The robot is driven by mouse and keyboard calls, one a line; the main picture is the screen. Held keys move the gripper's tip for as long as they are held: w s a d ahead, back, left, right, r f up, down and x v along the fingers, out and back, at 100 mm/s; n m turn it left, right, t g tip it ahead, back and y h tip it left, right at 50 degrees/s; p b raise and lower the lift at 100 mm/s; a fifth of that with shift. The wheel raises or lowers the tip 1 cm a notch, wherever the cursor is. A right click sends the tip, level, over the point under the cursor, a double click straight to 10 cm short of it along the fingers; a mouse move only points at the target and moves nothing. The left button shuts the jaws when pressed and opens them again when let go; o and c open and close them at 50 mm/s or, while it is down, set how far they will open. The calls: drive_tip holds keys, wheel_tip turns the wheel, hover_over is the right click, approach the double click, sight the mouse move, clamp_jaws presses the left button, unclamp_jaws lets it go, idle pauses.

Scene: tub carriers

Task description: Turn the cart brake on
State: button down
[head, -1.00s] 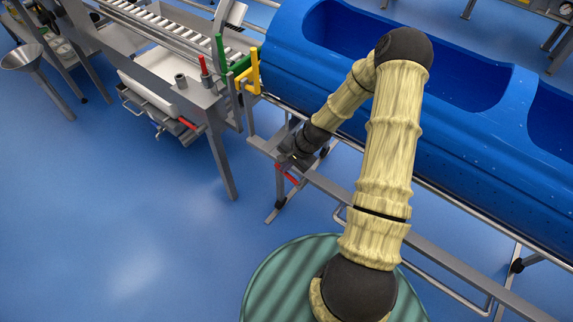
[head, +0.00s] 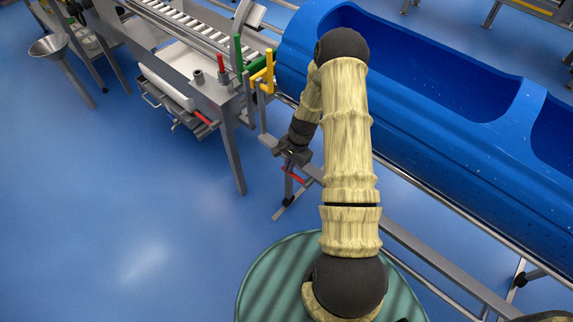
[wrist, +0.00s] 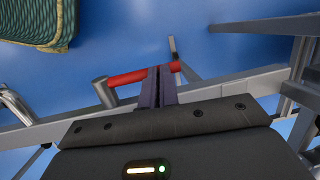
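The cart is a long blue tub (head: 400,75) on a grey steel frame (head: 440,262). Its brake lever has a red handle (head: 293,175) at the frame's near left end, just below my gripper (head: 288,153). In the wrist view, the red handle (wrist: 127,78) lies across the frame bar. My gripper's two dark fingers (wrist: 159,86) are close together with no clear gap, and they overlap the handle near its right end. Nothing shows held between them. I cannot tell whether they touch the handle. My forearm hides part of the tub and frame.
A steel roller table (head: 205,85) stands to the left with another red handle (head: 205,118), an upright red lever (head: 221,62), and green (head: 238,52) and yellow (head: 269,70) posts near the tub's end. A funnel stand (head: 50,45) is farther left. The blue floor at left is clear.

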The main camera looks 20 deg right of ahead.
idle(0.4)
drive_tip(key=w+p+v, duration=0.1)
drive_tip(key=p+v, duration=0.2)
drive_tip(key=v, duration=1.1)
drive_tip(key=shift+w+a+p, duration=0.2)
drive_tip(key=shift+a+p, duration=0.15)
drive_tip(key=s+a+r+n+t+h, duration=0.1)
drive_tip(key=s+a+r+n, duration=0.45)
drive_tip(key=s+r, duration=0.35)
drive_tip(key=s+a+r+n+t+h, duration=0.2)
drive_tip(key=s+a+r+n, duration=0.3)
drive_tip(key=s+r+n, duration=0.4)
wheel_tip(320, 180, up, 14)
drive_tip(key=m+p, duration=0.2)
drive_tip(key=p, duration=1.1)
drive_tip(key=shift+w, duration=0.35)
